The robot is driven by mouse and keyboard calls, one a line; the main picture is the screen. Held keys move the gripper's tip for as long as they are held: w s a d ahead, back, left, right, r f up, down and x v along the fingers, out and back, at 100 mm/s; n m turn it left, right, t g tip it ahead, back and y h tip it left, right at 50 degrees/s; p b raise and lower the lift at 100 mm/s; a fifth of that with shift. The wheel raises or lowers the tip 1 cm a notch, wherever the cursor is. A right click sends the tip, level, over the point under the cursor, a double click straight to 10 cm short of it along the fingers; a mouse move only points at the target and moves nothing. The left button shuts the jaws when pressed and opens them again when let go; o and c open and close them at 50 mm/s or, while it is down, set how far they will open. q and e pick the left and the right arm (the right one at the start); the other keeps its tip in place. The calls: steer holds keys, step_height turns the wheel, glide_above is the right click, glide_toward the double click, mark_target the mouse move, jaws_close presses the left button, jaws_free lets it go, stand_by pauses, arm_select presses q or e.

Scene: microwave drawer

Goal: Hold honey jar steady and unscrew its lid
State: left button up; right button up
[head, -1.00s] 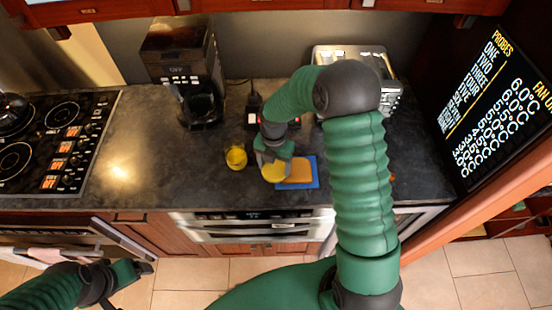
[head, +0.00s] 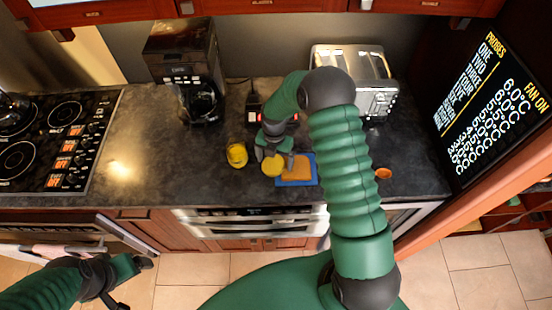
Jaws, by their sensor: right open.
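A yellow round jar-like object (head: 237,155) stands on the dark counter. A second yellow round piece (head: 272,166) lies to its right, at the left edge of a blue board. I cannot tell for sure which is the honey jar and which its lid. My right gripper (head: 274,158) is open just above the second yellow piece, its fingers pointing down; I cannot tell whether they touch it. My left gripper (head: 136,283) is at the lower left, in front of the counter and far from both yellow things. Its fingers are apart and empty.
The blue board (head: 297,182) bears an orange-brown slab. A coffee maker (head: 185,70) and a toaster (head: 355,75) stand at the back. A small orange bowl (head: 383,173) is at right. A stove (head: 50,140) is at left; the counter beside it is clear.

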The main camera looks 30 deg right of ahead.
mark_target(270, 166)
steer(key=shift+a+r, duration=0.25)
steer(key=shift+a, duration=0.45)
steer(key=r, duration=0.1)
steer(key=r+b, duration=0.1)
steer(key=r, duration=0.2)
steer(key=shift+w+a+r, duration=0.2)
steer(key=shift+w+a, duration=0.05)
step_height(270, 166, up, 7)
steer(key=d+b, duration=0.2)
arm_select(q)
steer(key=shift+s+a+f, duration=0.1)
steer(key=shift+a+f, duration=0.35)
steer(key=shift+f, duration=0.3)
steer(key=shift+a+f, duration=0.45)
steer(key=shift+f, duration=0.3)
arm_select(e)
steer(key=s+a+m+t, duration=0.1)
steer(key=s+a+m, duration=0.5)
steer(key=m, duration=0.6)
steer(key=s+a+r+m+t, duration=0.1)
steer(key=s+a+m, duration=0.6)
steer(key=s+m, duration=0.3)
steer(key=shift+s+r+m+t, duration=0.2)
steer(key=shift+r+m+t, duration=0.15)
steer(key=shift+m, duration=1.25)
arm_select(q)
steer(key=shift+d, duration=0.2)
arm_select(e)
steer(key=shift+w+d+f, duration=0.1)
steer(key=shift+d, duration=0.05)
